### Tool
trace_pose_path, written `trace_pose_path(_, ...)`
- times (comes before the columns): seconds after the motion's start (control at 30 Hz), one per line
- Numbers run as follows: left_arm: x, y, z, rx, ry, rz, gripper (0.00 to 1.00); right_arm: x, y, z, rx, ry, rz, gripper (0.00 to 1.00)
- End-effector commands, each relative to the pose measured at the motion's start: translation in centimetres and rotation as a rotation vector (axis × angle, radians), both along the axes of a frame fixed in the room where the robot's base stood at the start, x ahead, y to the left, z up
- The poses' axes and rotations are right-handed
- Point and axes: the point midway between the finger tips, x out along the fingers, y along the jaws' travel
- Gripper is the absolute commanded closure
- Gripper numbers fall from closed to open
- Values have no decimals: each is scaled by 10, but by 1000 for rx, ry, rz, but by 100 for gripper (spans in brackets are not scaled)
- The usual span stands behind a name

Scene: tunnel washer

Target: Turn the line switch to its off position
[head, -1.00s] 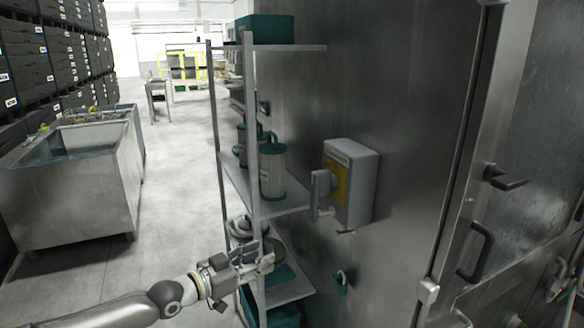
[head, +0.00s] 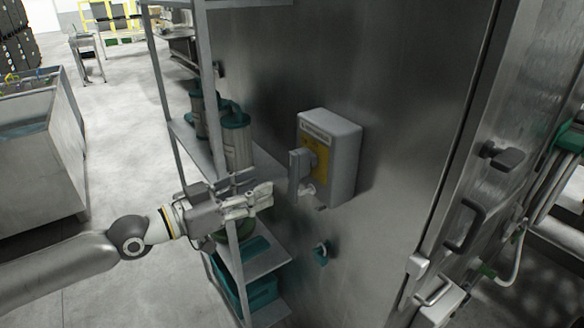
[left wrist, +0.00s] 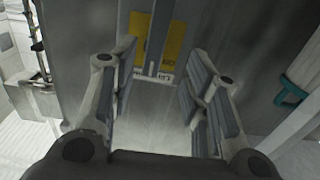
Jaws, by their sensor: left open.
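The line switch (head: 340,160) is a grey box on the metal wall in the head view. It has a yellow plate and a grey handle (head: 298,172) that stands roughly upright at its front. My left gripper (head: 260,195) is just left of and slightly below the handle, pointing at it. In the left wrist view the yellow plate (left wrist: 173,45) and the grey handle (left wrist: 158,38) show ahead, between the open fingers of the left gripper (left wrist: 162,72). The fingers look clear of the handle. My right gripper is not in view.
A metal shelf rack (head: 262,172) with green-topped canisters (head: 236,140) stands close behind my left gripper. A teal hook (head: 321,253) is on the wall below the switch. A door with dark handles (head: 466,226) is at right. Open floor lies at left.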

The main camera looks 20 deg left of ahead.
Motion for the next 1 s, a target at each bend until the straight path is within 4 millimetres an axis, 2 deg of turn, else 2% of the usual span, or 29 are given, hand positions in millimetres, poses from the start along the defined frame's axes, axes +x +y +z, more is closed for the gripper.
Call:
trace_pose_path(0.03, 3, -3, 5, -5, -4, -1, 57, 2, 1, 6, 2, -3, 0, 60)
trace_pose_path(0.43, 28, -27, 5, -5, -1, -9, 57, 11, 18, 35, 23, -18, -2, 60)
trace_pose_path(0.8, 61, -51, 3, -1, 0, -7, 57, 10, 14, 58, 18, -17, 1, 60)
trace_pose_path(1.0, 69, -58, 1, 0, 0, -8, 57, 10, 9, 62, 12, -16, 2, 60)
